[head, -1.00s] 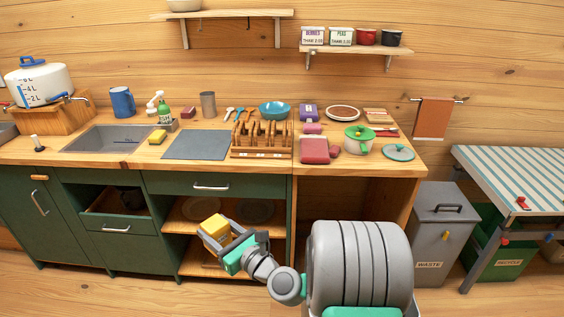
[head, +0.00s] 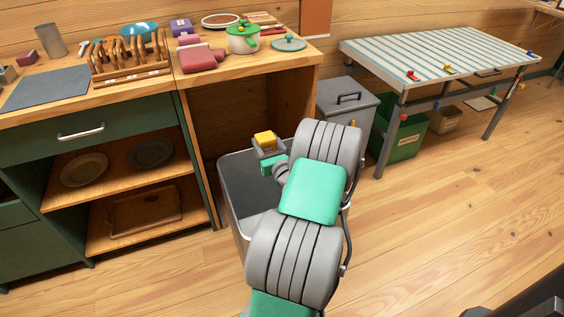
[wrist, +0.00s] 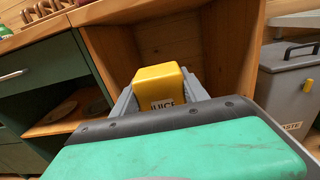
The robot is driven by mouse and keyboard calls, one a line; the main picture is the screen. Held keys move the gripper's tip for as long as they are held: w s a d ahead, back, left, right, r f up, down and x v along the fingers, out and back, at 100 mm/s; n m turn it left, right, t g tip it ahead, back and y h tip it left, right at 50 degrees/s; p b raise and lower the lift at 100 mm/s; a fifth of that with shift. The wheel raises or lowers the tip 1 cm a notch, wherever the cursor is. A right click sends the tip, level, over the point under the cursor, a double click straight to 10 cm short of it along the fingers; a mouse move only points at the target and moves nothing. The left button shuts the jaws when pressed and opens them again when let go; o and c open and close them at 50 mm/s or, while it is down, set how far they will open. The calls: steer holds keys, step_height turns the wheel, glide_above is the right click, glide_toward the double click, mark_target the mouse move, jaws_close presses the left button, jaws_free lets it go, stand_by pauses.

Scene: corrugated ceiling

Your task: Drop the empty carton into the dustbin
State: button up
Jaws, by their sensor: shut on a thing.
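The yellow carton (head: 265,139) is between the fingers of my gripper (head: 268,147), which is shut on it. In the wrist view the carton (wrist: 157,82) bears the word "JUICE" and sits between the grey fingers; whether it is empty cannot be seen. The grey dustbin (head: 341,97) stands on the floor right of the counter, its lid down with a dark handle on top. My arm hides its lower front. In the wrist view the dustbin (wrist: 287,88) is at the right edge, part of its "WASTE" label showing. The carton is apart from it, to its left.
A green recycle bin (head: 405,137) stands under the striped table (head: 430,58), right of the dustbin. The wooden counter (head: 245,58), with a pot and other kitchenware, is behind my gripper, with an open space below. The floor (head: 450,220) at the right is clear.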

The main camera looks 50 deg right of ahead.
steer(key=s+d+f+b, duration=0.1)
steer(key=d+f+b, duration=0.1)
steer(key=f+b, duration=0.1)
steer(key=s+d+f+m+g+h+b, duration=0.1)
steer(key=s+d+f+b, duration=0.1)
steer(key=f+b, duration=0.2)
step_height(320, 180, down, 2)
steer(key=shift+s+d+f+h, duration=0.2)
steer(key=shift+d+h, duration=0.05)
steer(key=shift+h, duration=0.05)
steer(key=o, duration=1.4)
steer(key=v, duration=0.7)
steer(key=shift+s+a+p, duration=0.25)
steer(key=shift+s+p, duration=0.1)
steer(key=shift+r, duration=0.1)
